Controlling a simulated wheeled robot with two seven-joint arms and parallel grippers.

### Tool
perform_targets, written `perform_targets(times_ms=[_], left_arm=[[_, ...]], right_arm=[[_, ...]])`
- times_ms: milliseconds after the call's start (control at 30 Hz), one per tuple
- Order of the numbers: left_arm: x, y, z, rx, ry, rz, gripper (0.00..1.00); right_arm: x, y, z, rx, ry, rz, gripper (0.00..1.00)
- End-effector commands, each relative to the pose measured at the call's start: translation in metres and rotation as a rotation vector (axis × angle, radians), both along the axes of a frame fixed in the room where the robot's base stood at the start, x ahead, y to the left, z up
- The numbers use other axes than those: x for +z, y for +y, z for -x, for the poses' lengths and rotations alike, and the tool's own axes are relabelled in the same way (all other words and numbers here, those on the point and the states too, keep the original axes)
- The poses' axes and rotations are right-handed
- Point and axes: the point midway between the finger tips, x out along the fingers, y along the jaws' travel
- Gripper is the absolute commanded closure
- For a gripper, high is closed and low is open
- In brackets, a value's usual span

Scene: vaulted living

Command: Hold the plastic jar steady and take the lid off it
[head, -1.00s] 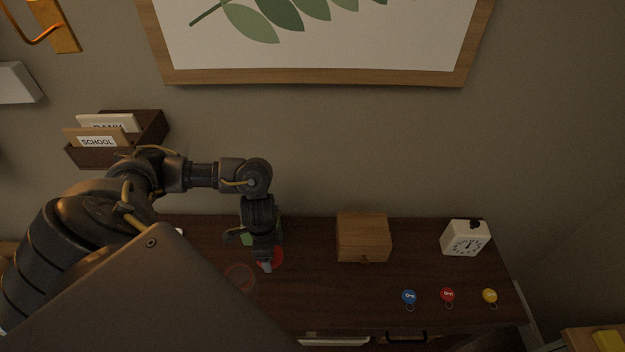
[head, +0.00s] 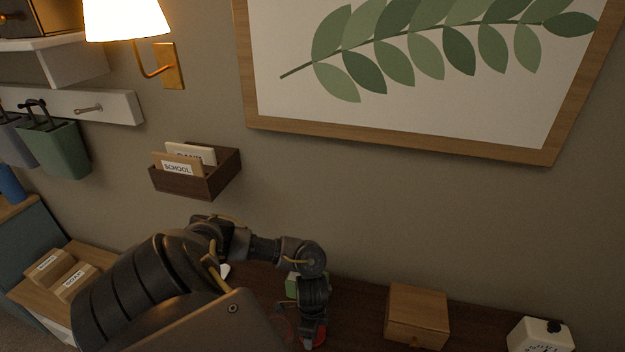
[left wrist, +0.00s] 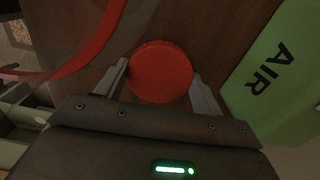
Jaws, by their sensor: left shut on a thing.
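A round red lid (left wrist: 160,71) with a ribbed edge sits between the fingers of my left gripper (left wrist: 160,76) in the left wrist view. My left gripper is shut on it, a finger at each side. In the head view the left gripper (head: 311,343) is low over the dark desk, with red (head: 319,337) showing beside it. A clear round thing with a red band (left wrist: 88,52) stands close by at the upper left of the wrist view, cut by the frame. I cannot tell whether it is the jar's body. What lies under the lid is hidden. My right gripper is not in view.
A green box marked AIR (left wrist: 280,65) stands close to the right of the left gripper. A letter holder (head: 197,180) hangs on the wall above.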

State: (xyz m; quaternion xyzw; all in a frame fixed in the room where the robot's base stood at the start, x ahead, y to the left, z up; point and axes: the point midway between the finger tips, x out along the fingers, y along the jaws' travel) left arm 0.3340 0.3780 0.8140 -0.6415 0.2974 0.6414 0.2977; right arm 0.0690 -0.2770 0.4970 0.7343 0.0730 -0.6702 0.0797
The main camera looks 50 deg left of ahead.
Motion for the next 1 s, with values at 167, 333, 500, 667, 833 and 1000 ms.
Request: perform_targets(times_ms=[167, 333, 500, 667, 833, 1000], left_arm=[[0.000, 0.000, 0.000, -0.001, 0.000, 0.000, 0.59], [-0.003, 0.000, 0.000, 0.000, 0.000, 0.000, 0.59], [-0.003, 0.000, 0.000, -0.001, -0.001, 0.001, 0.14], [-0.003, 0.000, 0.000, -0.001, -0.001, 0.001, 0.10], [-0.001, 0.000, 0.000, -0.001, -0.001, 0.001, 0.10], [0.018, -0.001, -0.001, -0.002, -0.002, 0.002, 0.10]], right_arm=[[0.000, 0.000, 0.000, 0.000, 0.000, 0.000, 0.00], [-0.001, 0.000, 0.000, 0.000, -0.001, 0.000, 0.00], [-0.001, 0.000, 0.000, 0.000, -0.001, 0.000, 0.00], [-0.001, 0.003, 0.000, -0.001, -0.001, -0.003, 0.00], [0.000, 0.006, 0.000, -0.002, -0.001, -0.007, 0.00], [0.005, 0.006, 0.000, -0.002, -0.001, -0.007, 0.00]])
